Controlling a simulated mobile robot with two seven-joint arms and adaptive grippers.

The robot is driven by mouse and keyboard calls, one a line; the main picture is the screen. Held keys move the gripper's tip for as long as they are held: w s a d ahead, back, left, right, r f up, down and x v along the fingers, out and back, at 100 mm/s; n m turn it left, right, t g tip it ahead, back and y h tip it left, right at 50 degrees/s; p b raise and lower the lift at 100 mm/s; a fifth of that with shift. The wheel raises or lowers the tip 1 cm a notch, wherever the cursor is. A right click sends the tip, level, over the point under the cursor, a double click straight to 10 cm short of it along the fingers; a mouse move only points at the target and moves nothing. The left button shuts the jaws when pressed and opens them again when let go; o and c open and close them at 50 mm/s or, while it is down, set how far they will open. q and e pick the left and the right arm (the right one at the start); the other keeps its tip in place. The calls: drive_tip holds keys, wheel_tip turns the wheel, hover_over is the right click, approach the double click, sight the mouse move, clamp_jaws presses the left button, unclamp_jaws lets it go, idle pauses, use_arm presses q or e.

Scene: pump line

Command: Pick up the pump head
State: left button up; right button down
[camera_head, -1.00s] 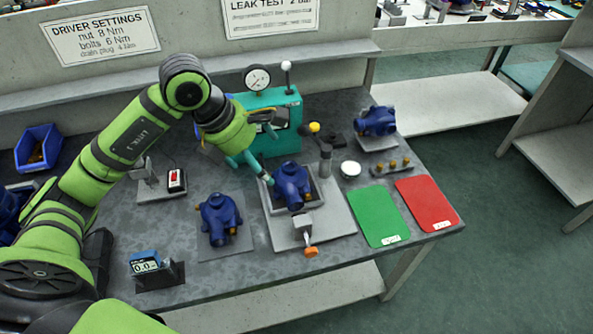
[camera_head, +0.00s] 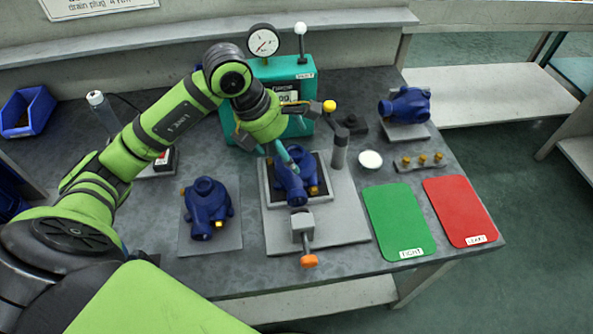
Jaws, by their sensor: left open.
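Three blue pump bodies stand on the bench, and I cannot tell which is meant by the pump head. One blue pump body (camera_head: 298,185) sits in the grey clamp fixture (camera_head: 340,222) in the middle. Another blue pump body (camera_head: 207,203) with a brass fitting stands on a flat grey plate to its left. A third blue pump body (camera_head: 408,104) rests on a plate at the back right. My left gripper (camera_head: 282,160) is open and points down just above the back of the fixture's pump; contact cannot be told. My right gripper is out of view.
A teal leak tester (camera_head: 301,72) with a dial gauge (camera_head: 263,41) stands behind the fixture. A grey post (camera_head: 340,150) and an orange-knobbed clamp (camera_head: 309,261) flank the pump. Green (camera_head: 399,221) and red (camera_head: 460,211) mats lie right. A blue bin (camera_head: 27,110) is at left.

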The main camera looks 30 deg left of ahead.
sight(293, 157)
use_arm(q)
drive_tip(key=x, duration=0.4)
drive_tip(key=shift+p, duration=0.3)
drive_tip(key=shift+w+f, duration=0.1)
drive_tip(key=shift+f, duration=0.3)
drive_tip(key=c, duration=1.1)
drive_tip(key=shift+r, duration=0.15)
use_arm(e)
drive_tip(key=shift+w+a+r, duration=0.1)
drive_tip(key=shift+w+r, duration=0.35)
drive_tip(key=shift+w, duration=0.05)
use_arm(q)
drive_tip(key=shift+r, duration=0.15)
